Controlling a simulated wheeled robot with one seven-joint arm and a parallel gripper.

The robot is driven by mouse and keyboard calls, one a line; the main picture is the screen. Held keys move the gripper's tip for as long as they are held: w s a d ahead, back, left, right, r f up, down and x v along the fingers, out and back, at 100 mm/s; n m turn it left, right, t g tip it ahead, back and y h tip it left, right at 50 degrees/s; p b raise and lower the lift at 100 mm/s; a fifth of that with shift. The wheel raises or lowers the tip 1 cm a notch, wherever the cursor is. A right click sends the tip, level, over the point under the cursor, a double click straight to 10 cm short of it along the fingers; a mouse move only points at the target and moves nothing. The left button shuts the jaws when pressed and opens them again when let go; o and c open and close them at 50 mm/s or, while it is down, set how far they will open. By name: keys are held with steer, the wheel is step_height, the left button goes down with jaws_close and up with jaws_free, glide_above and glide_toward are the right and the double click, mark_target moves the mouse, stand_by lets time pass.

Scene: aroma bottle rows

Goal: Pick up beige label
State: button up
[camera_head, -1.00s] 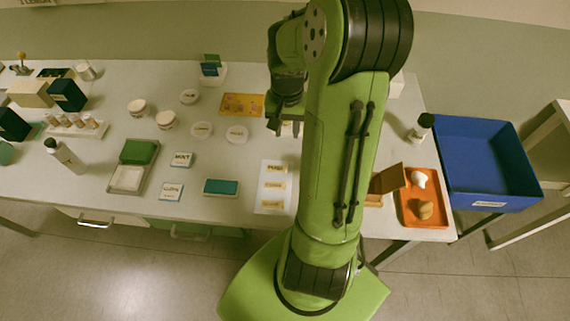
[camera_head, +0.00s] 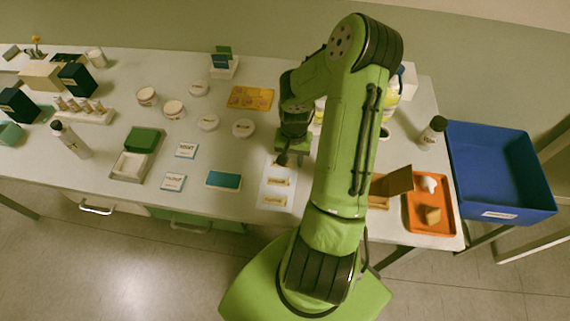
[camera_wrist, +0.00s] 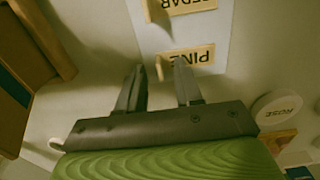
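Several beige labels lie in a column on a white sheet (camera_head: 268,205). The PINE label (camera_wrist: 200,59) is just beyond my fingertips in the wrist view, with a small upright tab at its left end. The CEDAR label (camera_wrist: 190,6) is farther up that view; it also shows in the head view (camera_head: 278,182). A third beige label (camera_head: 275,200) lies nearest the table's front edge. My gripper (camera_wrist: 157,66) is open, its fingers apart, with the PINE tab appearing between the tips. In the head view my gripper (camera_head: 291,157) partly covers the top label; contact cannot be told.
A teal box (camera_head: 223,180) and small white cards (camera_head: 186,150) lie left of the sheet. Round lidded dishes (camera_head: 243,128) stand behind. A brown wooden piece (camera_head: 392,182) and orange tray (camera_head: 412,222) are right of my arm. A blue bin (camera_head: 500,170) stands farther right.

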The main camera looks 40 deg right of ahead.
steer(key=shift+f, duration=0.1)
steer(key=shift+c, duration=0.4)
jaws_close()
